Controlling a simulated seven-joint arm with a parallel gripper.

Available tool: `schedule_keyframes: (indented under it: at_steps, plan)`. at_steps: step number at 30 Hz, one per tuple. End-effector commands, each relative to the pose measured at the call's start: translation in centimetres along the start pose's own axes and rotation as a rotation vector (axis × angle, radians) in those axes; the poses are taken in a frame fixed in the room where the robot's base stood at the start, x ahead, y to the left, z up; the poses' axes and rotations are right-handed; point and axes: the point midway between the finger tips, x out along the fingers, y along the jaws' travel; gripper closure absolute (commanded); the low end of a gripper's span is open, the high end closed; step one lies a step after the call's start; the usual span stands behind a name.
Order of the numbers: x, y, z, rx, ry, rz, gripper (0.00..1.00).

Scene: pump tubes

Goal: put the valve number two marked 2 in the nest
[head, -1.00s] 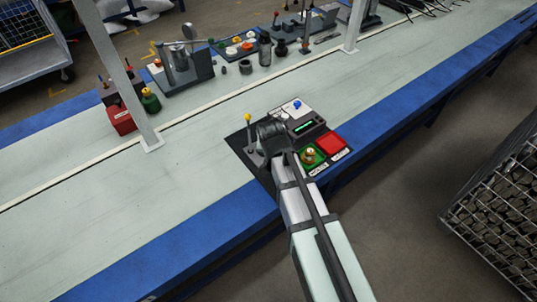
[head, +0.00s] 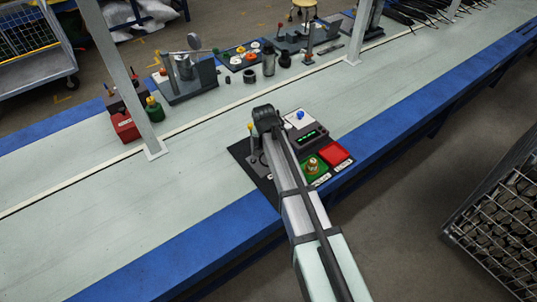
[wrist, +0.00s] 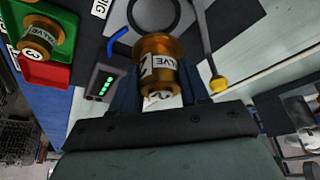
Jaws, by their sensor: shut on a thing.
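My gripper (wrist: 157,92) is shut on a brass valve (wrist: 160,48) with a white "VALVE" label. A digit that looks like 2 shows near its lower end between the fingers. In the head view my gripper (head: 265,122) is over the dark rig plate (head: 240,151), and my arm hides the held valve. A pale round metal part (wrist: 155,10), possibly the nest, lies beyond the valve in the wrist view, partly covered by it. I cannot tell whether they touch. Another brass valve (head: 312,164) stands on the green pad (head: 323,178); it also shows in the wrist view (wrist: 38,36).
A lever with a yellow knob (wrist: 217,84) stands close to the gripper. A box with a green display (head: 311,135), a red pad (head: 335,152) and a blue knob (head: 300,114) are nearby.

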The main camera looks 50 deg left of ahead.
Motion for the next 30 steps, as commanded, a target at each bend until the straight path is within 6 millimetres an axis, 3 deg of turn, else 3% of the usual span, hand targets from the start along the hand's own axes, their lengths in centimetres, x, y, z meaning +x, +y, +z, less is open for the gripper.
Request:
schedule_keyframes:
  at_steps: [6,19,30]
  plan:
    - [3.0,0.0,1.2,0.0,0.001,0.0,1.0]
    - [6.6,0.0,2.7,0.0,0.001,-0.001,1.0]
    - [7.0,0.0,2.9,0.0,0.002,-0.001,1.0]
